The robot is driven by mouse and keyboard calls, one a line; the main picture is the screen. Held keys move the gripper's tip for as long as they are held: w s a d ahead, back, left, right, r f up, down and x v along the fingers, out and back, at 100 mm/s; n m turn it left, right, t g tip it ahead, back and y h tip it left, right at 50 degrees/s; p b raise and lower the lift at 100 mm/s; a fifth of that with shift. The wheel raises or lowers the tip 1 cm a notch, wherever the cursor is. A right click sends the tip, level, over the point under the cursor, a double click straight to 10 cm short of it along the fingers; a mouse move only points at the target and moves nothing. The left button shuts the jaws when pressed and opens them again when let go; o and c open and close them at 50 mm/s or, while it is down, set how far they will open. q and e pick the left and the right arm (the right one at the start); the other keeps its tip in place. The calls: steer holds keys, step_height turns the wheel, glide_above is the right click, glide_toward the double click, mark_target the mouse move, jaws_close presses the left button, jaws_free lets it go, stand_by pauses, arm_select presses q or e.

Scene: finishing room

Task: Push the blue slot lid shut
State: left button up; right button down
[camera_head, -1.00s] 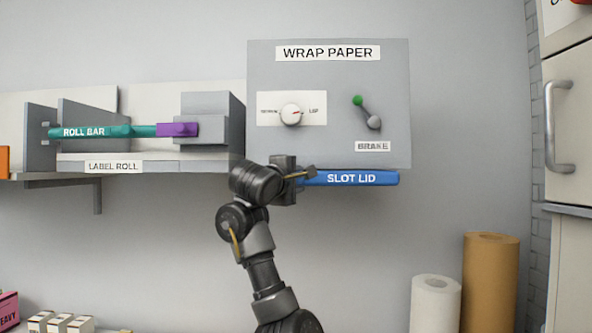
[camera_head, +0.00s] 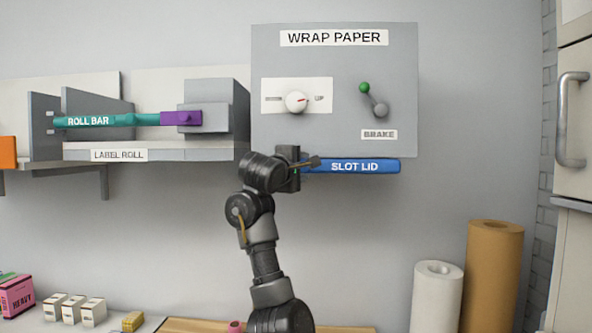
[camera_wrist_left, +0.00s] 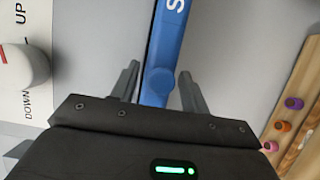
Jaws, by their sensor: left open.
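The blue slot lid (camera_head: 354,167) is a long bar with white lettering along the bottom edge of the grey wrap paper panel (camera_head: 340,75). My left gripper (camera_head: 308,165) is at the lid's left end and covers part of it. In the left wrist view the lid (camera_wrist_left: 167,45) runs up from a round blue end, which shows between the fingertips of my open left gripper (camera_wrist_left: 159,82). I see a gap on each side of that end. I cannot tell how far the lid stands out from the panel. My right gripper is not in view.
The panel carries a white knob (camera_head: 297,102) and a green-tipped brake lever (camera_head: 373,99). A shelf with a teal roll bar (camera_head: 110,121) is to the left. Two paper rolls (camera_head: 437,296) stand at the lower right. The wall below the lid is clear.

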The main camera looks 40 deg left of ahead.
arm_select(q)
steer(key=b+v, duration=0.5)
steer(key=v, duration=0.5)
steer(key=shift+f, duration=0.1)
